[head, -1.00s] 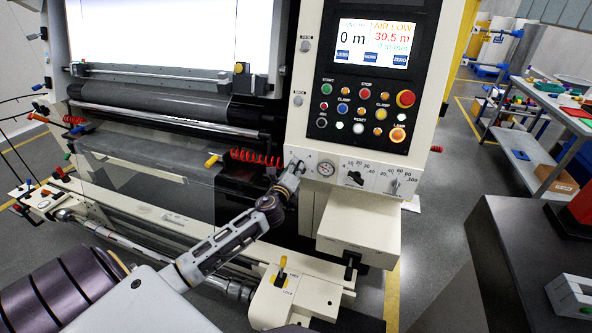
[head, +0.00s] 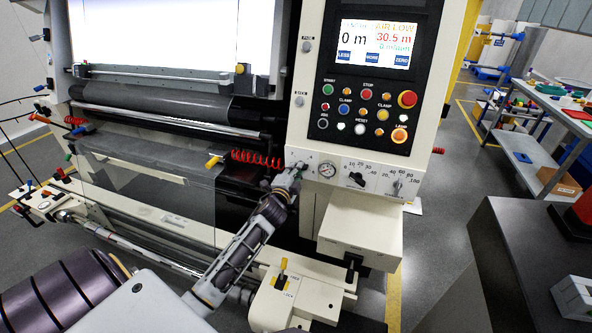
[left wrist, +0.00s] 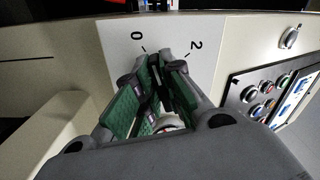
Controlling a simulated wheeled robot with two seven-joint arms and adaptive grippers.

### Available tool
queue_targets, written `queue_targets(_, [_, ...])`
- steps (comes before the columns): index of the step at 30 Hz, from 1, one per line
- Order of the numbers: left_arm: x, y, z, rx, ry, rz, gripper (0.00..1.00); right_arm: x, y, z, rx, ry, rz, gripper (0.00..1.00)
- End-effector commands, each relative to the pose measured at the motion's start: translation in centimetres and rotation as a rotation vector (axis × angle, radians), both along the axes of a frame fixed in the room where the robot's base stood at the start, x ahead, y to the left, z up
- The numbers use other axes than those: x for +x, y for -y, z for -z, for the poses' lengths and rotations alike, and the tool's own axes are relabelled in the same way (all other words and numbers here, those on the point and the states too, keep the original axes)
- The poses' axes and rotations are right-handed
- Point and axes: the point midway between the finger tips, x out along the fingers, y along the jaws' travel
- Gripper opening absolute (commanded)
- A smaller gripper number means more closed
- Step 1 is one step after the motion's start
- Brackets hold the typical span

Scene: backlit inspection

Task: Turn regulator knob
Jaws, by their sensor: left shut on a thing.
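The regulator knob is at the left end of the white strip under the control panel, mostly hidden by my left gripper (head: 297,168). In the left wrist view, the green-padded fingers of my left gripper (left wrist: 154,78) are closed around the dark knob, in front of a white plate with the marks 0 and 2. A round pressure gauge (head: 327,169) sits just right of the gripper; its needle is too small to read surely. The screen (head: 376,43) shows AIR LOW, 0 m and 30.5 m. My right gripper is not in view.
A red coiled hose (head: 257,158) hangs just left of my gripper. A yellow-handled lock lever (head: 283,268) stands below.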

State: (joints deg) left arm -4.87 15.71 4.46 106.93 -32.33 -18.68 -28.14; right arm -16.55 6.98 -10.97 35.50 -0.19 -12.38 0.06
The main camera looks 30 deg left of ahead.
Motion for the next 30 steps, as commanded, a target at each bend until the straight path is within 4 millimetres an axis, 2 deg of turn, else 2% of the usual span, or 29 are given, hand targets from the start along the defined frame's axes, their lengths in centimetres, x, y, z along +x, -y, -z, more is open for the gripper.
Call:
queue_targets(7, [0.0, 0.0, 0.2, -0.174, 0.039, -0.001, 0.0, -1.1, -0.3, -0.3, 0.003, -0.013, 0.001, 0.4])
queue_targets(16, [0.0, 0.0, 0.3, -0.267, 0.061, -0.002, 0.0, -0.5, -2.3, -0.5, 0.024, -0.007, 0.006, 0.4])
queue_targets(29, [0.0, 0.1, 0.4, -0.278, 0.064, -0.001, 0.0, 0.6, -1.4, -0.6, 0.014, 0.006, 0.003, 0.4])
queue_targets(30, [0.0, 0.1, 0.4, -0.278, 0.064, -0.001, 0.15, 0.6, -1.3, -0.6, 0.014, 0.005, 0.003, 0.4])
